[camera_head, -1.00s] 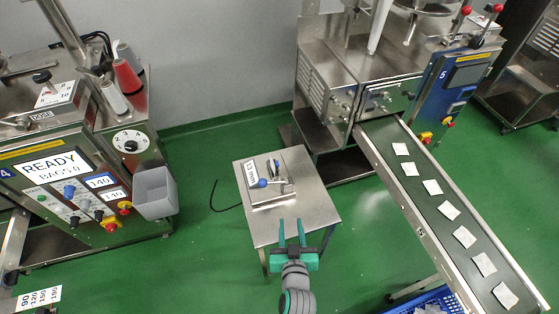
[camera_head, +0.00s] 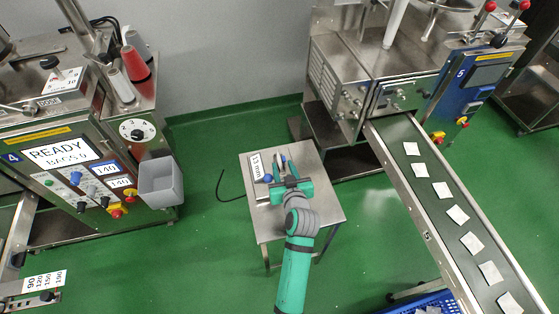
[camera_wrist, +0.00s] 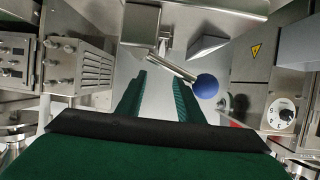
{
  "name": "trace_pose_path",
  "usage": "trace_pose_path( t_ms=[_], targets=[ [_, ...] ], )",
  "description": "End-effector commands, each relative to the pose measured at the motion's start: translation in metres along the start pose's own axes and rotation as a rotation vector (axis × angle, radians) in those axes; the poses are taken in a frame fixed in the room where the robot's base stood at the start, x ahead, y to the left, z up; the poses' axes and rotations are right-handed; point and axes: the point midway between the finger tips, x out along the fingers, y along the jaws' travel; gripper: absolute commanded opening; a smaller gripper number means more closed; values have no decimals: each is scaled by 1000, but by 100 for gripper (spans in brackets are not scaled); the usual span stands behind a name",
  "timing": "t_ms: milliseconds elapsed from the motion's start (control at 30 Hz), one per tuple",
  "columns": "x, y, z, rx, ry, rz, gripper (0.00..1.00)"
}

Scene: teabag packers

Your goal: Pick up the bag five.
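Several small white teabags lie spaced along the dark conveyor belt (camera_head: 398,130) at the right in the head view. One bag (camera_head: 490,273) lies near its lower end; I see no numbers on the bags, so I cannot tell which is bag five. My gripper (camera_head: 285,170) is over the small steel table, left of the belt and well apart from the bags. In the wrist view its two green fingers (camera_wrist: 160,90) stand apart with nothing held between them. A blue ball knob (camera_wrist: 207,86) on a metal lever shows just right of the fingers. No bag shows in the wrist view.
The small steel table (camera_head: 325,205) carries a device with a "13 mm" label (camera_head: 256,166), partly hidden by my gripper. Machine 5 (camera_head: 475,85) stands behind the belt; machine 4 (camera_head: 60,165) with a grey bin (camera_head: 160,183) is left. A blue crate (camera_head: 432,302) sits below the belt.

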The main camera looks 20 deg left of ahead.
Motion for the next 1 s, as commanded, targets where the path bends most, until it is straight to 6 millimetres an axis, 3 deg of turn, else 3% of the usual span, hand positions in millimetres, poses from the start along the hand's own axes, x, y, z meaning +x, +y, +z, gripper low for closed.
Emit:
trace_pose_path(
  t_ms=[167,500,800,833,967,1000],
  targets=[
    [11,-2,1,-2,0,-4,34],
    [53,1,6,-3,0,-3,34],
    [58,1,7,-2,-1,-1,34],
    [58,1,7,-2,-1,-1,31],
    [58,2,7,-1,-1,-1,0],
    [58,2,7,-1,-1,-1,0]
  ],
)
